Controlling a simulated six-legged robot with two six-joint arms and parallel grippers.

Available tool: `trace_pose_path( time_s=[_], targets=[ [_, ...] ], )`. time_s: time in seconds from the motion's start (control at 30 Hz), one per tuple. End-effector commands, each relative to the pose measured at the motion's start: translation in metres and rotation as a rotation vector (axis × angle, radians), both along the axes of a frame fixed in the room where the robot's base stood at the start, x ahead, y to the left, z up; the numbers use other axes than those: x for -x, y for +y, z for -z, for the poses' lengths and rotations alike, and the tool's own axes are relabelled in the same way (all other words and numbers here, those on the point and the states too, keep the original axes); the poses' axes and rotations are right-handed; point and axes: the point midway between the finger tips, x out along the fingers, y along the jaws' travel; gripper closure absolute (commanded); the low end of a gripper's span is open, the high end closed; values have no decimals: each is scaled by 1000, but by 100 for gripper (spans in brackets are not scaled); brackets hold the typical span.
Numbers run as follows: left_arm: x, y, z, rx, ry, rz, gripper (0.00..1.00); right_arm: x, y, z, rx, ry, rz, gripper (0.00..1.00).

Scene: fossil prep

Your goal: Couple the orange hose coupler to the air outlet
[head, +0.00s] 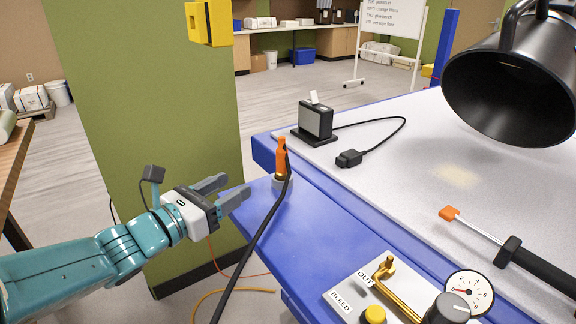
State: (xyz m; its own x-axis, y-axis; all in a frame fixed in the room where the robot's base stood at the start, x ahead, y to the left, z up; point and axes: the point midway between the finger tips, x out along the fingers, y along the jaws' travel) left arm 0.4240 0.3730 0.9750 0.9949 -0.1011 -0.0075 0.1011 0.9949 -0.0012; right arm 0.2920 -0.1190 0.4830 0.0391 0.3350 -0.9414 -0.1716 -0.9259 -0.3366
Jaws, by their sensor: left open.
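The orange hose coupler (281,160) stands upright in a small holder (281,184) at the edge of the blue bench, with a black hose (258,237) hanging from it toward the floor. The air outlet (386,268) is a brass fitting on a pale panel marked OUT, at the front of the bench. My left gripper (235,186) is open and empty, just left of the coupler and apart from it, with its fingers pointing toward it. My right gripper is not in view.
The panel also carries a yellow BLEED knob (374,315), a gauge (469,293) and a dark knob (449,307). A black box (316,121) with a cable, an orange-tipped tool (485,236) and a black hood (515,85) occupy the bench. A green pillar (150,110) stands behind my left arm.

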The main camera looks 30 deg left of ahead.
Motion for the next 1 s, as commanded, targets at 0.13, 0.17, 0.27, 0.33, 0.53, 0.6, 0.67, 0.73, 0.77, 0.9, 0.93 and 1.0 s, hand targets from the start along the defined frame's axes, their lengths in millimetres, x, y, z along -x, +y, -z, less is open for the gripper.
trace_pose_path(
  time_s=[0.13, 0.17, 0.27, 0.33, 0.53, 0.6, 0.67, 0.73, 0.77, 0.9, 0.93, 1.0],
  targets=[
    [-12, -1, -1, 4, -8, 1, 44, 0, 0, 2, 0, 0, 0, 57],
    [-18, -3, -1, 5, -8, 2, 44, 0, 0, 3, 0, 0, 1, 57],
    [-41, -5, 0, 6, -5, 2, 44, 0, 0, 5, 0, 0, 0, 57],
    [-57, -7, 0, 5, -6, 3, 44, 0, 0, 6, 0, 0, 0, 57],
    [-95, -10, -1, 2, -5, 0, 44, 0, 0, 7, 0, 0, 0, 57],
    [-101, -11, -1, 1, -5, -2, 44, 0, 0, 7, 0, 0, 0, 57],
    [-105, -11, 0, 3, -4, -2, 44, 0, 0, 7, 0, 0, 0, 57],
    [-111, -12, 0, 2, -4, -1, 44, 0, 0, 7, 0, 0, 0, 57],
    [-115, -12, 0, 1, -4, -1, 44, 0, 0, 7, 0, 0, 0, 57],
    [-140, -14, 2, 2, -3, 0, 44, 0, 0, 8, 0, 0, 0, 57],
    [-145, -14, 2, 2, -4, -1, 44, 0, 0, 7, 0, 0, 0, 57],
    [-154, -15, 1, 2, -4, -1, 44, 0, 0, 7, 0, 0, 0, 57]
  ],
)
